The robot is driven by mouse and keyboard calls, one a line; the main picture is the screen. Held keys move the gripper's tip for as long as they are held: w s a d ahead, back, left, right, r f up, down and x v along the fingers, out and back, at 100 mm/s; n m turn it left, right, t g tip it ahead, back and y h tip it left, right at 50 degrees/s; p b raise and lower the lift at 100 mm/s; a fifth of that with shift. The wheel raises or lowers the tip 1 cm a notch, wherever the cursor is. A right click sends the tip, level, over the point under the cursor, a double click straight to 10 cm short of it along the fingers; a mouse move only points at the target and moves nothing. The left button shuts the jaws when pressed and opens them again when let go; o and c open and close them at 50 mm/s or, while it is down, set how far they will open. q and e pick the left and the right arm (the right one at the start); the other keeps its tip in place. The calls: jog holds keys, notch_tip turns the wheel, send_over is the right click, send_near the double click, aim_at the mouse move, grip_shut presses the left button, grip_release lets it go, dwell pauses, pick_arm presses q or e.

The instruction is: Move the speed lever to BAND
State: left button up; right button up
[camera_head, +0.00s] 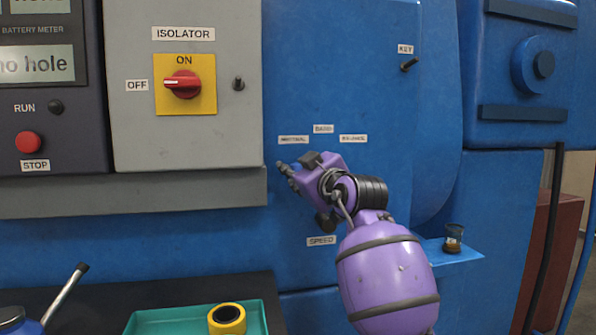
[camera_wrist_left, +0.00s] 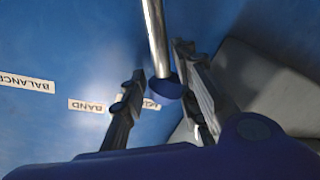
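The speed lever (camera_wrist_left: 157,40), a metal rod with a dark blue end, shows in the left wrist view between my left gripper's fingers. In the head view I cannot make it out near the purple arm. My left gripper (camera_wrist_left: 160,68) is open, with a finger on each side of the rod and gaps visible. In the head view it (camera_head: 288,174) is just below the left label (camera_head: 293,139). The BAND label (camera_head: 323,128) is above and right of it. BAND (camera_wrist_left: 88,106) reads upside down in the wrist view; a finger partly covers another label. My right gripper is not in view.
The BALANCE label (camera_head: 353,138) is right of BAND, and the SPEED label (camera_head: 321,240) is below. The grey isolator box (camera_head: 130,80) stands out close left of the gripper. A teal tray (camera_head: 165,320) holds a yellow ring (camera_head: 227,319). A small shelf (camera_head: 465,256) carries a jar.

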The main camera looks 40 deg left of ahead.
pick_arm(q)
grip_shut()
jog(key=shift+w+d+r+m+p, duration=0.35)
jog(key=shift+w+d+m+p, duration=0.1)
jog(key=shift+w+m, duration=0.15)
jog(key=w+d+m, duration=0.1)
jog(key=w+d+r+m, duration=0.1)
jog(key=shift+w+d+m+t+p, duration=0.1)
jog(key=shift+w+m+t+p, duration=0.2)
jog(key=shift+p, duration=0.1)
jog(key=shift+w+d+m, duration=1)
jog(key=shift+w+m, duration=0.15)
jog(key=shift+m, duration=0.05)
